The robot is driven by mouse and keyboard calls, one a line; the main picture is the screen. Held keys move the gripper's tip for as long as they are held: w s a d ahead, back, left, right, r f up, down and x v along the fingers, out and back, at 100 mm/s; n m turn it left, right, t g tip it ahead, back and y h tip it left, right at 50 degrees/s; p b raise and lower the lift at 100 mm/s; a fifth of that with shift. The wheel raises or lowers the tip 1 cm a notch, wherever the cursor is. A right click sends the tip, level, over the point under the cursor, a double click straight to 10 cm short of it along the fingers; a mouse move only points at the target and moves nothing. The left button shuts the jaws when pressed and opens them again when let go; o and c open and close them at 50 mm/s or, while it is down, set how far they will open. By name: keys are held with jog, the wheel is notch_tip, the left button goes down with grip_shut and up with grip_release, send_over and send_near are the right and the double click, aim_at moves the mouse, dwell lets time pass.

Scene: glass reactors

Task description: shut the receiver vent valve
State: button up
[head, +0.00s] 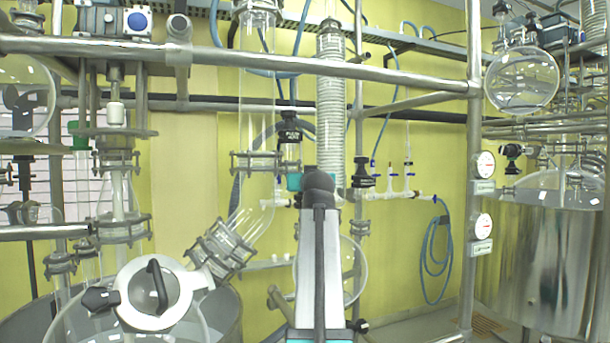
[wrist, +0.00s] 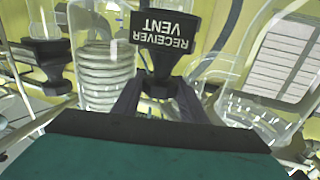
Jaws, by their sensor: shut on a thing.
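The receiver vent valve's black handle (wrist: 167,38) is in the upper middle of the wrist view, and its label reads upside down there. My gripper (wrist: 160,98) reaches up to it from the bottom of that view, with a dark finger on each side below the label. It is shut on the handle. The contact itself is partly hidden behind the gripper's dark edge. In the head view my arm rises at the centre, and its end hides the jaws. I cannot tell the valve's exact angle.
A second black knob (wrist: 45,50) stands left of the handle in the wrist view. A coiled glass condenser (head: 331,95) rises close to the arm's end in the head view. A black knob (head: 362,172) is right of it. A steel rail (head: 400,75) crosses above.

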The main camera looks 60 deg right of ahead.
jog(key=shift+d+r, duration=0.1)
jog(key=shift+r, duration=0.2)
jog(key=o, duration=0.7)
jog(key=shift+o, duration=0.8)
jog(key=shift+w+d+f, duration=0.15)
jog(key=shift+f+n+t+y+b, duration=0.15)
jog(key=shift+n+t+y+b, duration=0.5)
jog(key=shift+b, duration=0.4)
jog(key=shift+f+n+t+y+b, duration=0.1)
jog(key=shift+n+t+y+b, duration=0.2)
jog(key=shift+b, duration=0.4)
jog(key=shift+t+y+b, duration=0.25)
jog(key=shift+b, duration=0.1)
jog(key=n+t+y+b, duration=0.1)
jog(key=n+y+b, duration=0.1)
jog(key=b, duration=0.1)
